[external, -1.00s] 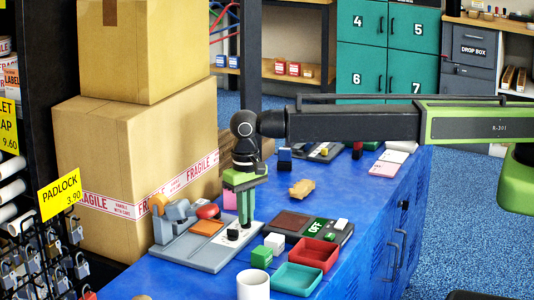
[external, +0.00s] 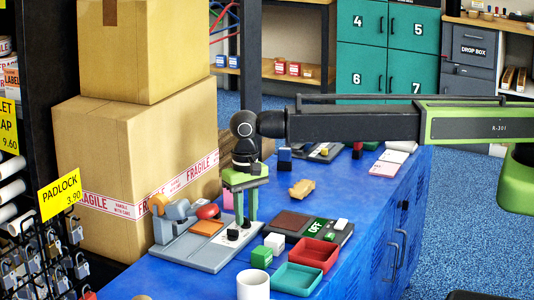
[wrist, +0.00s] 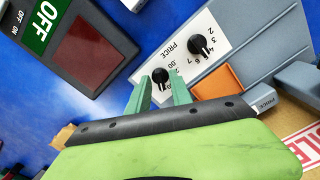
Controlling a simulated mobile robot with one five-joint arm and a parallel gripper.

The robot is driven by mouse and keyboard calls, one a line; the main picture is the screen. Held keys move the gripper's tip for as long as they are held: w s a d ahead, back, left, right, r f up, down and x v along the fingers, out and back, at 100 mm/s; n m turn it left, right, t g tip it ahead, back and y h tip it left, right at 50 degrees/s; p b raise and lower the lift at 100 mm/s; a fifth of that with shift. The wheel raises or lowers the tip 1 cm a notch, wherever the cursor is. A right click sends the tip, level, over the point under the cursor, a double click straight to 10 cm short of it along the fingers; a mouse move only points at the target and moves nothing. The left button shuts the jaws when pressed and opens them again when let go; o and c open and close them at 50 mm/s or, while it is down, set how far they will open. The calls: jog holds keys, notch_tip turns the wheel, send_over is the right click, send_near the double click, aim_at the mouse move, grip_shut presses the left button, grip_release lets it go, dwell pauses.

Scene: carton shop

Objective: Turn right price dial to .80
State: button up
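The grey price machine (external: 195,247) stands on the blue counter in the external view. The wrist view shows its pale PRICE panel (wrist: 188,32) upside down, with two black dials. The dial by the whole numbers (wrist: 201,46) is clear of my gripper. The right price dial (wrist: 160,75), by ".00", lies between my green fingertips in the picture; its remaining marks are partly hidden or too small to read. My gripper (wrist: 161,83) points down, open, with a gap on both sides of this dial. Its tips also show low over the machine in the external view (external: 246,222).
A dark device with an OFF display (external: 317,227) stands to the right. Large cartons (external: 140,165) stand behind left.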

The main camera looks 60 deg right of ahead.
aim_at(246, 218)
dwell(0.3)
notch_tip(246, 218, up, 18)
jog(key=p, duration=1.7)
jog(key=shift+f, duration=0.25)
